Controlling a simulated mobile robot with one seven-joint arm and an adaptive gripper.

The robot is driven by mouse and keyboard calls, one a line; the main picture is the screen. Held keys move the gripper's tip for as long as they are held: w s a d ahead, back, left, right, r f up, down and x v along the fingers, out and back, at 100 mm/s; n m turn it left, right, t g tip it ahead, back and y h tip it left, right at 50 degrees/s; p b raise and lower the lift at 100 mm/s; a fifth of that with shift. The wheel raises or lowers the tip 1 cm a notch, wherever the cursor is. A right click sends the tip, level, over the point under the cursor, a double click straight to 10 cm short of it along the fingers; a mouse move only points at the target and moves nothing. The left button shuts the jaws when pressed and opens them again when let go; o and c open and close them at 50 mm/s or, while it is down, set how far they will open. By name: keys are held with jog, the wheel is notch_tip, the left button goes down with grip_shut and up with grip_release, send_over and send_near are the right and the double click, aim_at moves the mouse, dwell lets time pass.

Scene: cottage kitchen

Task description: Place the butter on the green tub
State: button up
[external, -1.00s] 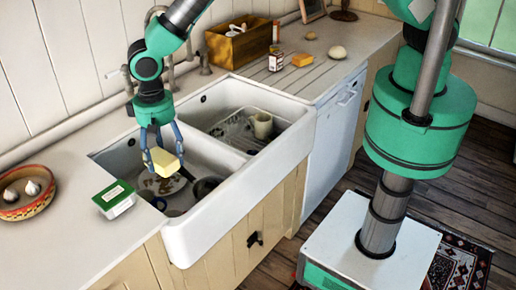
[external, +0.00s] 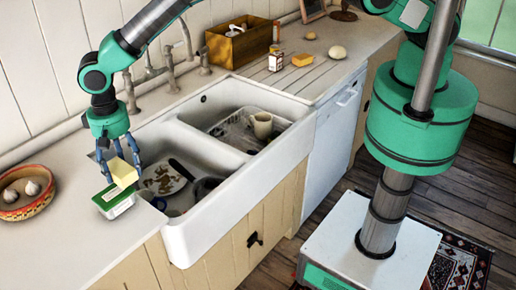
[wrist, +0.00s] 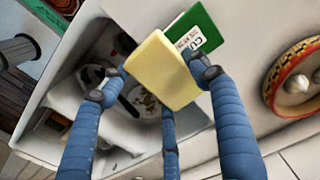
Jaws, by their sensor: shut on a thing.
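The butter (external: 123,173) is a pale yellow block. My gripper (external: 119,162) is shut on it, and the butter is tilted in the external view. The green tub (external: 112,198) has a green lid with a white label and white sides. It stands on the counter left of the sink, and the butter hangs above it, covering part of its lid in the external view. In the wrist view the butter (wrist: 162,70) sits between the blue fingers and hides part of the green tub (wrist: 194,32). Whether the butter touches the lid, I cannot tell.
The double sink (external: 185,222) lies right of the tub, with a plate (external: 163,180) and dark dishes in the near basin and a mug (external: 262,124) in the far one. A patterned bowl (external: 27,205) with garlic stands left. The front-left counter is clear.

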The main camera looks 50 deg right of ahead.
aim_at(118, 166)
jog(key=shift+w+a, duration=0.35)
jog(key=shift+a, duration=0.1)
jog(key=shift+f+p, duration=0.45)
jog(key=shift+f, duration=1.35)
jog(key=shift+f, duration=0.15)
jog(key=o, duration=1.4)
jog(key=shift+r+b, duration=0.85)
jog(key=shift+r, duration=5.3)
